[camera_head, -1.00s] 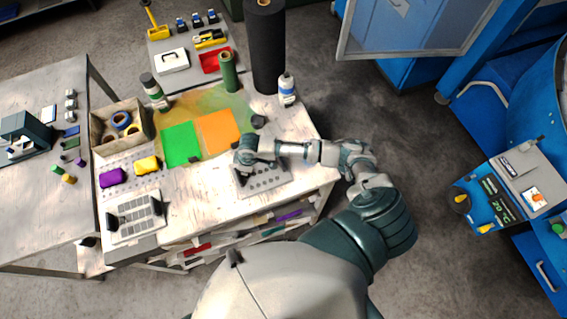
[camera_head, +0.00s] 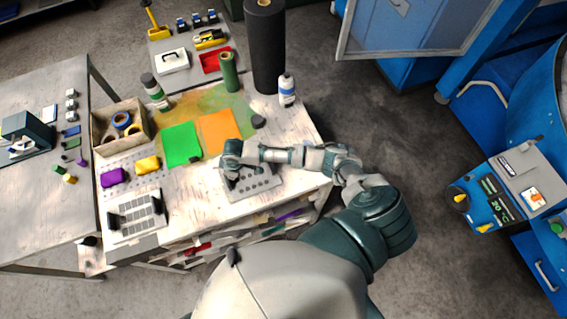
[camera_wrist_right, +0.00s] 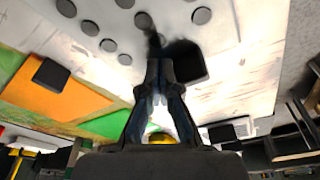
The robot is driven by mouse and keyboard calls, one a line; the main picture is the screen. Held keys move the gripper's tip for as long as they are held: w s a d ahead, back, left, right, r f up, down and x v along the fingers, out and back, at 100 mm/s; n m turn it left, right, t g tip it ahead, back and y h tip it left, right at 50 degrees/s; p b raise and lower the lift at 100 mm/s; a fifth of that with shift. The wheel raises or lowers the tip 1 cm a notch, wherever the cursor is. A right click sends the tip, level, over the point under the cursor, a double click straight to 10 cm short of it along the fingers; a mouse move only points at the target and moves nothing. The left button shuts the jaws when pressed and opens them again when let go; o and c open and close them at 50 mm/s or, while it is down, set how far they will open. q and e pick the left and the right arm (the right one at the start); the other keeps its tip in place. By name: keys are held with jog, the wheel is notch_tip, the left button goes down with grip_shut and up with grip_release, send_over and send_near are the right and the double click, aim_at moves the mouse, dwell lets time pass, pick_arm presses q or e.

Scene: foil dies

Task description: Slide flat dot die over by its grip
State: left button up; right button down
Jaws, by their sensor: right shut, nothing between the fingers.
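The flat dot die (camera_head: 258,191), a pale plate with round dark dots, lies on the workbench's right front part; its dotted face (camera_wrist_right: 175,27) fills the top of the right wrist view. Its black block-shaped grip (camera_wrist_right: 188,62) stands just right of my right fingertips in that view. My right gripper (camera_head: 233,177) is over the die's left part, and its fingers (camera_wrist_right: 157,68) are shut with nothing between them. They are close beside the grip; I cannot tell whether they touch it. My left gripper is not in view.
Another die with bar-shaped slots (camera_head: 137,222) lies at the bench's left front. A green sheet (camera_head: 181,144) and an orange sheet (camera_head: 218,131) lie behind. A wooden box (camera_head: 107,152) with tape rolls stands back left. Bare bench lies between the two dies.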

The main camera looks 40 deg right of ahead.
jog(key=shift+w+a, duration=0.1)
jog(key=shift+a, duration=0.3)
jog(key=shift+w+a, duration=0.1)
jog(key=shift+a, duration=0.6)
jog(key=shift+w+a, duration=0.2)
jog(key=shift+a, duration=1.15)
jog(key=shift+w+a, duration=0.3)
jog(key=shift+a, duration=0.25)
jog(key=shift+w+a, duration=0.15)
jog(key=shift+a, duration=0.75)
jog(key=shift+d, duration=0.2)
jog(key=shift+s+d+p, duration=0.2)
jog(key=shift+d+p, duration=0.25)
jog(key=shift+d, duration=0.25)
jog(key=shift+d+r, duration=0.1)
jog(key=shift+r, duration=0.1)
jog(key=shift+v, duration=1.05)
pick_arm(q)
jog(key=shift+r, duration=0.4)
pick_arm(e)
jog(key=w+a+v, duration=0.1)
jog(key=v, duration=0.5)
jog(key=shift+a+r, duration=0.2)
jog(key=shift+r, duration=0.2)
